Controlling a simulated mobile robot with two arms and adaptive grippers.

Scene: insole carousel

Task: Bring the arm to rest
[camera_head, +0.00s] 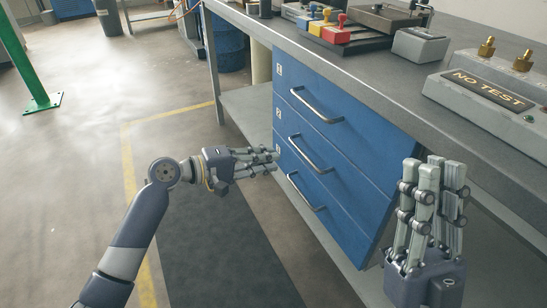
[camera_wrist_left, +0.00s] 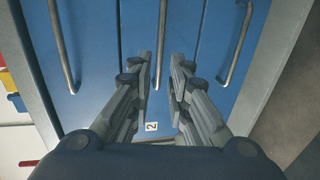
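My left gripper (camera_head: 268,160) reaches in from the left, its grey fingers pointing right towards the blue drawers (camera_head: 330,150). In the left wrist view its two sides (camera_wrist_left: 162,57) are apart, with nothing clasped between them. The middle drawer's handle (camera_head: 309,153) appears between the fingertips in the wrist view; I see no contact, and the exact distance is unclear. My left arm (camera_head: 140,225) is bent at the elbow, over the floor. My right gripper (camera_head: 432,170) stands at the lower right with fingers pointing up, apart and empty.
The grey workbench (camera_head: 385,80) runs along the right, above the drawers. It bears colored stamps (camera_head: 335,30) and a "NO TEST" block (camera_head: 488,88). A dark mat (camera_head: 225,245) and yellow line (camera_head: 128,170) mark the floor. The floor to the left is open, with a green post (camera_head: 22,60).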

